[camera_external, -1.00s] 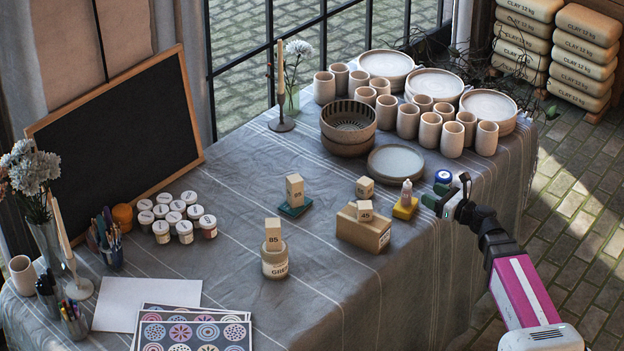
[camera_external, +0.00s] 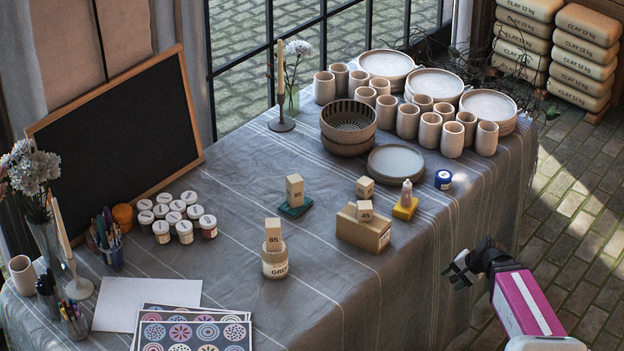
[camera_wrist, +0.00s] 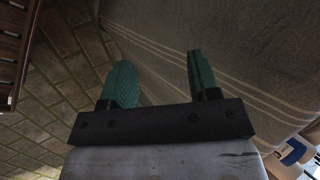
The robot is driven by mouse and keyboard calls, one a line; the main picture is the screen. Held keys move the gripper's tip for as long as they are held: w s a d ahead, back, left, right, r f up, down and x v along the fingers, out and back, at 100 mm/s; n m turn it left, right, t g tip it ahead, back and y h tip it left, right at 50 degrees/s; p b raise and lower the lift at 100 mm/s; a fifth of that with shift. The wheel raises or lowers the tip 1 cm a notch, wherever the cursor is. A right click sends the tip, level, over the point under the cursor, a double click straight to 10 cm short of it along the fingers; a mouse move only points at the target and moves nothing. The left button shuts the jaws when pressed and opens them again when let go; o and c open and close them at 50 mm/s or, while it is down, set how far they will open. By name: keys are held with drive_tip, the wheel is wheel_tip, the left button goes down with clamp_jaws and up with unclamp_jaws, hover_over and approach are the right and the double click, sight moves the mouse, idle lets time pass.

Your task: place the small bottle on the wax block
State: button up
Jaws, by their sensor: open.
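The small bottle (camera_external: 407,191) is white with a pale pinkish tip. It stands upright on the yellow wax block (camera_external: 404,208), near the table's right side. My gripper (camera_external: 452,272) is beyond the table's right edge, lower right of the bottle and apart from it. In the wrist view my gripper (camera_wrist: 160,80) has its two green fingers spread, with nothing between them. The bottle and the wax block do not show clearly in the wrist view.
A blue-and-white jar (camera_external: 443,179) stands behind right. Plates (camera_external: 396,163) and cups (camera_external: 453,140) fill the back. The striped cloth (camera_external: 330,300) is bare in front.

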drive_tip(key=s+d+f+n+g+h, duration=0.3)
drive_tip(key=s+d+f+n+h, duration=0.3)
drive_tip(key=d, duration=0.3)
drive_tip(key=shift+s+d+f+n, duration=0.2)
drive_tip(key=shift+s+n, duration=0.5)
drive_tip(key=shift+n, duration=0.2)
